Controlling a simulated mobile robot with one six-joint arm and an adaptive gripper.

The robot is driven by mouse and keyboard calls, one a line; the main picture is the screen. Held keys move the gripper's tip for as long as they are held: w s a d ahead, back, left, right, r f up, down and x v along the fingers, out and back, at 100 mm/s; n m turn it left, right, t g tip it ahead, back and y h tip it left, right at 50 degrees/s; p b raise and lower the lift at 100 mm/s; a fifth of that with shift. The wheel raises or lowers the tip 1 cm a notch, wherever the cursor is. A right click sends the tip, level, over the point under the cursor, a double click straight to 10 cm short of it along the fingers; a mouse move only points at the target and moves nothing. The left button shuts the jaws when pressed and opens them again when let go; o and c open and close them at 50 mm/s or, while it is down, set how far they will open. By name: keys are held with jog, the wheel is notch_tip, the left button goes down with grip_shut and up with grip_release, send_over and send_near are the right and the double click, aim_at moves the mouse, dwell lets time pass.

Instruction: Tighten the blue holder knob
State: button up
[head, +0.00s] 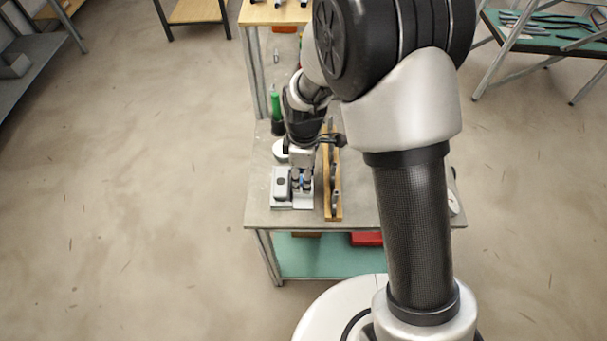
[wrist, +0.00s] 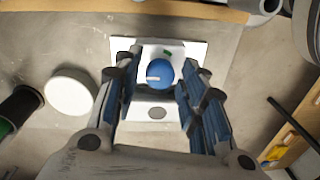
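The blue knob (wrist: 160,73) is round with a small white mark on top. It sits on a white holder plate (wrist: 198,47) in the wrist view. My gripper (wrist: 160,64) is over the knob, with one finger on each side and visible gaps between fingers and knob. It is open and holds nothing. In the head view my gripper (head: 302,182) points down at the holder (head: 281,184) on the bench. A bit of blue shows between the fingers there, and the rest of the knob is hidden.
A wooden rail (head: 333,205) with grey parts stands close to the right of the holder. A white disc (wrist: 72,91) and a green bottle (head: 276,104) stand behind it. The bench (head: 262,212) is clear at its front left corner.

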jog(key=c, duration=0.8)
jog(key=shift+m, duration=0.7)
jog(key=m, duration=0.2)
jog(key=shift+m+p, duration=0.35)
jog(key=shift+m, duration=0.05)
jog(key=m, duration=0.4)
jog(key=shift+s+m+p, duration=0.1)
jog(key=shift+m+p, duration=0.2)
jog(key=shift+p, duration=0.05)
jog(key=m+p, duration=0.1)
jog(key=m, duration=0.5)
jog(key=shift+t, duration=0.3)
jog(key=m+p, duration=0.1)
jog(key=m, duration=0.4)
jog(key=shift+s+m+p, duration=0.1)
jog(key=shift+m+p, duration=0.25)
jog(key=shift+m, duration=0.05)
